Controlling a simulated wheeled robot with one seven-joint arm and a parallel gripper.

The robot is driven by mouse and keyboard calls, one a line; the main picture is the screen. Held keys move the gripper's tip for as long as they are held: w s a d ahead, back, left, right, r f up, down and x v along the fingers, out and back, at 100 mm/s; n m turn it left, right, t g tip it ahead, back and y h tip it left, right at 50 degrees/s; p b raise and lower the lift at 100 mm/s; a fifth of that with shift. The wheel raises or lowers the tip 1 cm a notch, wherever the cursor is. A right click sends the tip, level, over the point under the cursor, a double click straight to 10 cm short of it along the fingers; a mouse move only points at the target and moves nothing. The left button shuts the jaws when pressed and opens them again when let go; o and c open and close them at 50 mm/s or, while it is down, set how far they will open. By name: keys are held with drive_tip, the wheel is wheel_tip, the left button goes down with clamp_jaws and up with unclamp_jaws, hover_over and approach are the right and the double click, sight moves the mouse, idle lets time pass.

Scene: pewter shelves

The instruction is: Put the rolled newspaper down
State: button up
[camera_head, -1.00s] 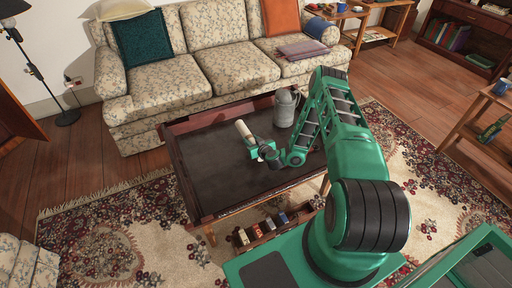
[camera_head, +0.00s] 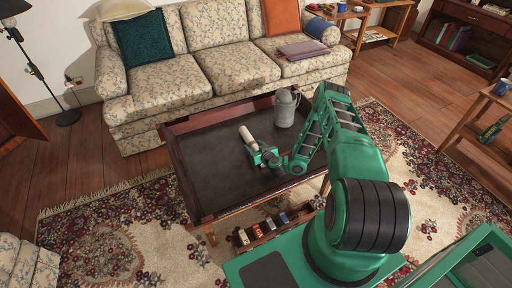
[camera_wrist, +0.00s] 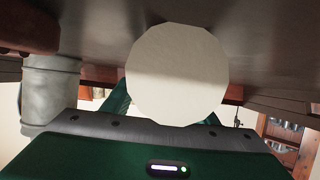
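The rolled newspaper (camera_head: 246,134) is a pale cream cylinder in my gripper, low over the dark sunken top of the coffee table (camera_head: 205,180). My gripper (camera_head: 257,152) is closed around its lower part. I cannot tell whether the newspaper touches the tabletop. In the wrist view the newspaper shows as a round cream end (camera_wrist: 177,75) in front of the gripper body, and a part of a green finger shows at its left.
A grey jug (camera_head: 286,108) stands on the table behind and right of my gripper; it also shows at left in the wrist view (camera_wrist: 50,90). The table has a raised wooden rim. Its left and front parts are bare. A floral sofa (camera_head: 235,70) stands behind.

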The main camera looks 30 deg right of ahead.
drive_tip(key=shift+s+r, duration=0.1)
drive_tip(key=shift+v, duration=3.65)
drive_tip(key=w+a+r+n+g+y, duration=0.1)
drive_tip(key=a+r+n+g+y, duration=0.15)
drive_tip(key=r, duration=0.75)
drive_tip(key=w+a+r+n+g+y, duration=0.1)
drive_tip(key=a+r+n+g+y, duration=0.15)
drive_tip(key=r, duration=0.85)
drive_tip(key=s+d+r+m+g+h, duration=0.2)
drive_tip(key=s+d+r+g, duration=0.1)
drive_tip(key=s+r, duration=0.85)
drive_tip(key=s+d+r+m+g+h, duration=0.2)
drive_tip(key=s+r+g, duration=0.1)
drive_tip(key=s+r, duration=0.85)
drive_tip(key=s+r+m+g, duration=0.1)
drive_tip(key=s+r+m, duration=0.2)
drive_tip(key=s, duration=0.8)
drive_tip(key=s+r+m+g, duration=0.1)
drive_tip(key=s+m, duration=0.3)
drive_tip(key=s, duration=0.7)
drive_tip(key=shift+s+d+r+g+h, duration=0.3)
drive_tip(key=shift+s+d+r+h, duration=0.1)
drive_tip(key=shift+r, duration=0.45)
